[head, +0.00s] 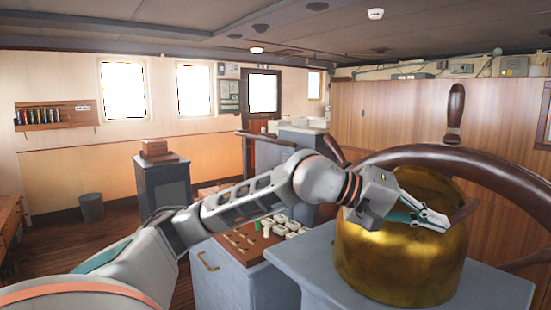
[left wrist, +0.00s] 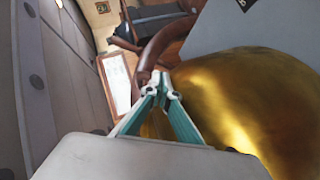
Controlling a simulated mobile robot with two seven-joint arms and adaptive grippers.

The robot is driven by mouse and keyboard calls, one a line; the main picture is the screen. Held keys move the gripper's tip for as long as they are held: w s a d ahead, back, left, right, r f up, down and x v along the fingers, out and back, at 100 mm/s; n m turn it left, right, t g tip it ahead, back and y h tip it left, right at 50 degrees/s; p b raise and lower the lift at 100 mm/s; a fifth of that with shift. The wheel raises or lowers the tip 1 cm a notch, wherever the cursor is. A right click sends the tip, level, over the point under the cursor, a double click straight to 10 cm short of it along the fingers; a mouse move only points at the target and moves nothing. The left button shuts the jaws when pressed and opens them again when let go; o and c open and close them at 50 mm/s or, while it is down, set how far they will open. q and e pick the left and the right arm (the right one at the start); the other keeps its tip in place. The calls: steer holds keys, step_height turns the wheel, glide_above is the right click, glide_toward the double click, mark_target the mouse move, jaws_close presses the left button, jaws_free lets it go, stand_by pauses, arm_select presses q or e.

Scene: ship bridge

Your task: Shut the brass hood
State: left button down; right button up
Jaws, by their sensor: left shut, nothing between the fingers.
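The brass hood (head: 400,255) is a rounded, shiny gold binnacle cover on a grey pedestal at the right of the head view. It also fills the right side of the left wrist view (left wrist: 245,105). My left gripper (head: 447,224) is in front of the hood's upper part, with its fingers pointing right. Its fingers are shut and empty, close beside the brass surface; I cannot tell whether they touch it. My left forearm and wrist hide part of the hood's left side. The hood's opening does not show clearly. My right gripper is not in view.
A large wooden ship's wheel (head: 490,168) stands right behind the hood. A grey cabinet (head: 236,275) with a red board of small white and green items is left of it. A grey stand (head: 165,188) and a bin (head: 92,207) are farther back. Wooden floor is clear at left.

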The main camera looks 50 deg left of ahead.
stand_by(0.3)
arm_select(q)
step_height(320, 180, up, 5)
steer(key=p, duration=0.2)
steer(key=shift+s+a+f+p, duration=0.1)
steer(key=shift+f+p, duration=0.1)
steer(key=shift+p, duration=0.1)
steer(key=s+r+b, duration=0.1)
steer(key=s+r, duration=0.5)
steer(key=s, duration=0.1)
steer(key=shift+r, duration=0.25)
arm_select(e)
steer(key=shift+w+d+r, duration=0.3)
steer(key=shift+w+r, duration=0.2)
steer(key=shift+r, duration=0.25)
arm_select(q)
steer(key=shift+a, duration=0.1)
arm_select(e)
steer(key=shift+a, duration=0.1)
